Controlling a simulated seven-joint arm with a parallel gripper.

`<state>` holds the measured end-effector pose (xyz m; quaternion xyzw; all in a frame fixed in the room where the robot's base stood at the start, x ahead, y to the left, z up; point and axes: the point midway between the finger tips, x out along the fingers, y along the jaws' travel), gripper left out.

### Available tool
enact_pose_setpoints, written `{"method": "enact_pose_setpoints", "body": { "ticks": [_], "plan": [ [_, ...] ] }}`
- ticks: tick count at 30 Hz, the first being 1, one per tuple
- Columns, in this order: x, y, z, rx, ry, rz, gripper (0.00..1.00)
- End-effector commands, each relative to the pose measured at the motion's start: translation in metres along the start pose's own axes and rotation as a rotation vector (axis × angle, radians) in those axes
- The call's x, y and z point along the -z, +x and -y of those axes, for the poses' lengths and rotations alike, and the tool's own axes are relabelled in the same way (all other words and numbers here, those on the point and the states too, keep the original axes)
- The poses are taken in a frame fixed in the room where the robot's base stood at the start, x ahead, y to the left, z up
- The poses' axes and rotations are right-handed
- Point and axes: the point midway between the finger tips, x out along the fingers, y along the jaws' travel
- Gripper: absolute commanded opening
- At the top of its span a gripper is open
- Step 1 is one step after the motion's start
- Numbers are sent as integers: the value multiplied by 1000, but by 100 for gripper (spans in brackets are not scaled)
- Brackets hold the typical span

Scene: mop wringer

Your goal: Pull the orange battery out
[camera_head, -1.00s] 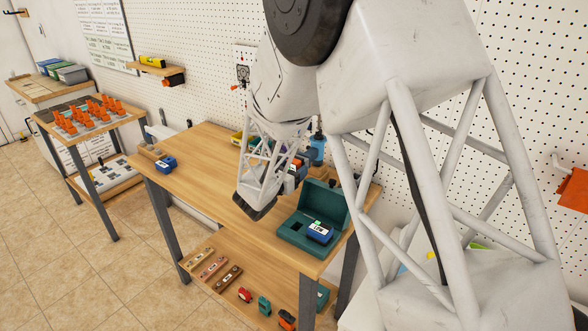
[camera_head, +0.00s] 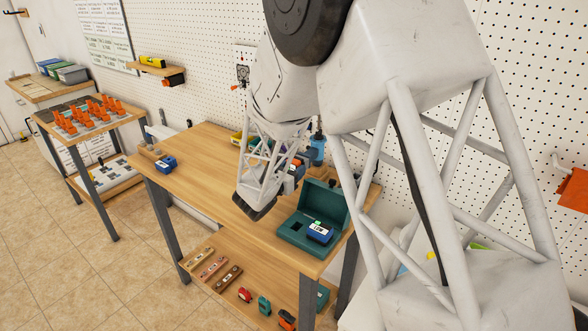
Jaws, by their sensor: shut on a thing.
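My gripper (camera_head: 289,182) is partly visible over the back of the wooden workbench, mostly hidden behind my own wrist and white lattice link. A small orange patch (camera_head: 297,163), which appears to be the orange battery, shows at the gripper, beside a blue and dark tool-like body (camera_head: 303,157). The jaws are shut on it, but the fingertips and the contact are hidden. I cannot tell whether the battery is still seated in the tool or apart from it.
An open teal case (camera_head: 290,236) with a blue battery (camera_head: 320,231) stands at the bench's front right. Another blue battery (camera_head: 165,163) lies at the left. A yellow bin (camera_head: 237,138) and a blue bottle (camera_head: 317,148) stand behind. The bench's left middle (camera_head: 205,165) is clear.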

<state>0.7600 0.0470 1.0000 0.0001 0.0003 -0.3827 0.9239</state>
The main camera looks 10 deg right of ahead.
Motion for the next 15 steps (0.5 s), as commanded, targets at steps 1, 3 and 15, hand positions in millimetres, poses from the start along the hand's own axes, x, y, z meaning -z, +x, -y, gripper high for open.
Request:
{"method": "enact_pose_setpoints", "body": {
  "ticks": [1, 3, 15],
  "plan": [
    [0, -1, 0, 0, 0, 0, 22],
    [0, -3, 0, -1, 0, 1, 22],
    [-1, -18, 0, 0, 1, 1, 22]
  ]
}}
